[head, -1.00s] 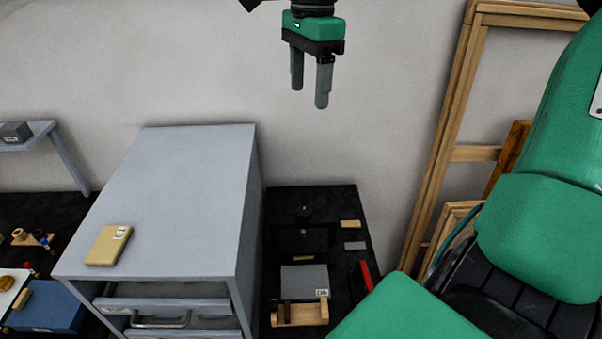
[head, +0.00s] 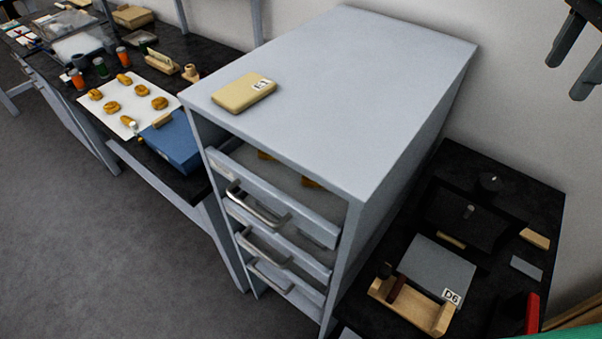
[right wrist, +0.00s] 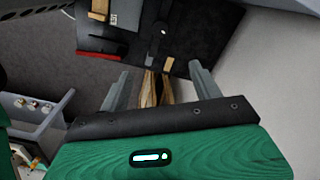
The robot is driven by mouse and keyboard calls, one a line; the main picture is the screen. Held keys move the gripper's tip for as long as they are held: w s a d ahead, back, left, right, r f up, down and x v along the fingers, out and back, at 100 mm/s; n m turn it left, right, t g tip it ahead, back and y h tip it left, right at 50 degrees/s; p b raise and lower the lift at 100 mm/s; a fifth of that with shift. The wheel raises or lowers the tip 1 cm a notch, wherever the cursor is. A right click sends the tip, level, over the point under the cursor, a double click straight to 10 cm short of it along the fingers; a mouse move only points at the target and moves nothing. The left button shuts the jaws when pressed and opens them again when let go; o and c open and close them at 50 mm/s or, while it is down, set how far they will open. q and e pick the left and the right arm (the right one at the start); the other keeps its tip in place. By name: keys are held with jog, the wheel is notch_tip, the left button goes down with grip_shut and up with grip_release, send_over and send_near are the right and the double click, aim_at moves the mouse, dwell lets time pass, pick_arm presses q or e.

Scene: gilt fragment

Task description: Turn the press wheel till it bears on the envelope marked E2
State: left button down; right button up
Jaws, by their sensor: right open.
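My right gripper (head: 568,75) hangs at the upper right edge of the head view, open and empty, above and apart from the dark bench. It also shows in the right wrist view (right wrist: 158,68), its fingers spread with nothing between them. A dark press-like device (head: 470,215) stands on that bench, with a dark round knob or wheel (head: 495,183) at its back; I cannot tell for sure that this is the press wheel. A tan packet (head: 243,93) lies on the grey cabinet; its label is too small to read surely. No label clearly reads E2. My left gripper is out of view.
The grey cabinet (head: 350,90) has partly open drawers and stands left of the dark bench. A grey block marked D6 (head: 437,262), a wooden holder (head: 412,308) and a red object (head: 532,313) are on the bench. A blue box (head: 172,142) lies on the left bench.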

jog(key=b, duration=0.8)
send_over(491, 181)
notch_tip(491, 181, down, 9)
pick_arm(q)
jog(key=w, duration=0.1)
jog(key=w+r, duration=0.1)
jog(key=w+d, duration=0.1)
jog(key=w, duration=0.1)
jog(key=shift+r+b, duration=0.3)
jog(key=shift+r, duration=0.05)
pick_arm(e)
notch_tip(491, 181, down, 15)
jog(key=shift+r, duration=0.1)
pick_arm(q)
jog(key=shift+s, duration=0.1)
pick_arm(e)
jog(key=c, duration=1)
